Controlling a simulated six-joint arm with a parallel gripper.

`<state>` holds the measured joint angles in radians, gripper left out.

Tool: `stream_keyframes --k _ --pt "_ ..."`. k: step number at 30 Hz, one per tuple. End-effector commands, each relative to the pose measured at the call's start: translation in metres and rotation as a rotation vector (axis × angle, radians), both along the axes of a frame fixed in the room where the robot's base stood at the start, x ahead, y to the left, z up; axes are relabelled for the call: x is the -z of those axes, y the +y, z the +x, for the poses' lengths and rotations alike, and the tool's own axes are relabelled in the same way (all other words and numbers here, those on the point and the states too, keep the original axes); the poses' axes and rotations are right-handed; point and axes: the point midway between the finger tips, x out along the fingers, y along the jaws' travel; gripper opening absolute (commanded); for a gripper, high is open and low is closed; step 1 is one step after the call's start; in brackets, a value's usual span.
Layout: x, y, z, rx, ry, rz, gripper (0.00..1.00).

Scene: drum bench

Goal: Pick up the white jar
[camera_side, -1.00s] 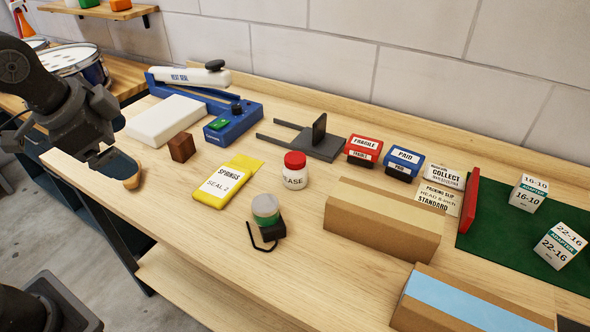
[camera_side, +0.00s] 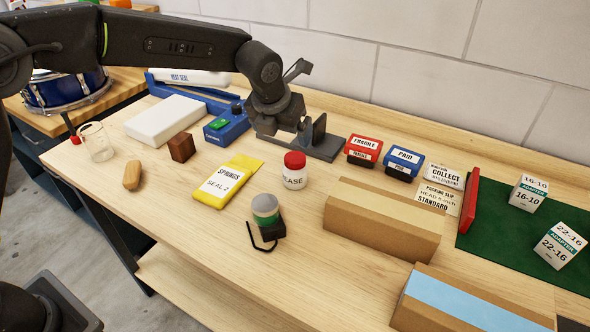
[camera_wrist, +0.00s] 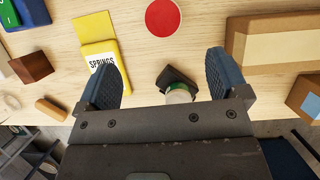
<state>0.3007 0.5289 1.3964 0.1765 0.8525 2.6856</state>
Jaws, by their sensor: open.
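The white jar (camera_side: 295,178) stands upright on the bench in the side view. It has a red lid (camera_side: 295,160) and a label reading "ASE" on its visible side. In the wrist view only the red lid (camera_wrist: 162,17) shows, at the top centre, beyond the two fingertips and roughly centred between them. My gripper (camera_wrist: 162,72) is open and empty, with its blue-grey fingers wide apart. In the side view my gripper (camera_side: 303,131) is above and behind the jar, apart from it; its fingers are hard to make out there.
A yellow springs packet (camera_side: 227,182) lies left of the jar. A small round container on a dark base (camera_side: 266,209) stands in front. A cardboard box (camera_side: 382,222) is at the right.

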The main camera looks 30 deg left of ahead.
Motion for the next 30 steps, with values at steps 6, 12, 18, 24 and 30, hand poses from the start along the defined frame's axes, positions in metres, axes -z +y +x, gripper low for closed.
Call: stream_keyframes --k 6,12,18,24,30 --pt "0.032 0.000 0.013 0.014 0.004 0.007 0.93" --pt "0.065 0.000 0.027 0.012 0.002 0.005 0.93" --pt "0.080 0.001 0.033 0.012 0.001 0.005 0.93" --pt "0.101 -0.001 0.041 0.012 0.004 0.006 0.93" --pt "0.124 -0.001 0.051 0.011 0.000 0.005 0.93"
